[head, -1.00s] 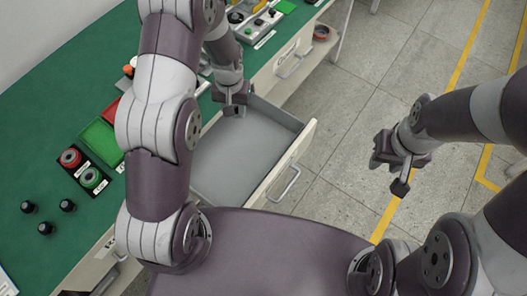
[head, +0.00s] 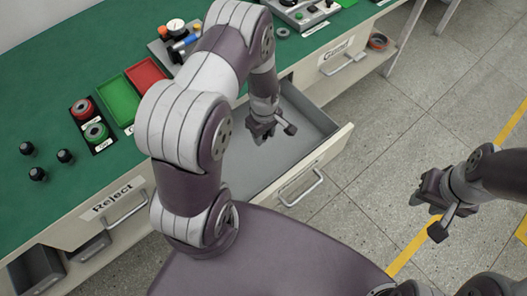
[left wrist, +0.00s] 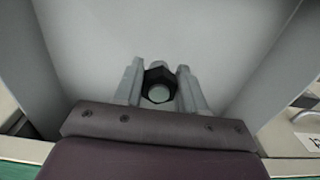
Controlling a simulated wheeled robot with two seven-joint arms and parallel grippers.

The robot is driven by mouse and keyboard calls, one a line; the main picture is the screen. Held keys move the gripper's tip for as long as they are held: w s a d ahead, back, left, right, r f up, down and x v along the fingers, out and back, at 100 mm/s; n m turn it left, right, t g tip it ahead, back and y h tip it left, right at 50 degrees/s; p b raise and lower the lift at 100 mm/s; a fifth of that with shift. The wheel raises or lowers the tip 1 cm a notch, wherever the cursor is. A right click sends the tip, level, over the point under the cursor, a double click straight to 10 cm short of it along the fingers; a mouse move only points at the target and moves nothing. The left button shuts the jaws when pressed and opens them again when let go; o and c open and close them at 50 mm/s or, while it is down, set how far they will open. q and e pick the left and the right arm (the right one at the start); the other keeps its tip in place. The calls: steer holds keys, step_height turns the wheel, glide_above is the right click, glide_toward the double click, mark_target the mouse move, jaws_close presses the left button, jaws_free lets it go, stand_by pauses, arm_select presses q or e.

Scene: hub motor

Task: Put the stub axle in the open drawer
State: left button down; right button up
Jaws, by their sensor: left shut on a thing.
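The stub axle (left wrist: 158,92) shows in the left wrist view as a round grey end with a black collar. It sits between the two fingers of my left gripper (left wrist: 160,88), which is shut on it. In the head view my left gripper (head: 265,132) is over the open drawer (head: 322,162), pointing down into it. The axle cannot be made out there. The wrist view shows the drawer's pale floor and side walls around the fingers. My right gripper (head: 430,205) is over the floor to the right, away from the drawer; its finger gap is unclear.
A drawer labelled Reject (head: 112,212) is at the lower left.

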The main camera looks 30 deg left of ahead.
mark_target(264, 153)
arm_select(q)
step_height(264, 153, down, 8)
steer(key=shift+f, duration=0.1)
steer(key=shift+b, duration=0.3)
steer(key=shift+f, duration=0.1)
steer(key=c, duration=0.7)
jaws_free()
steer(key=shift+o, duration=0.2)
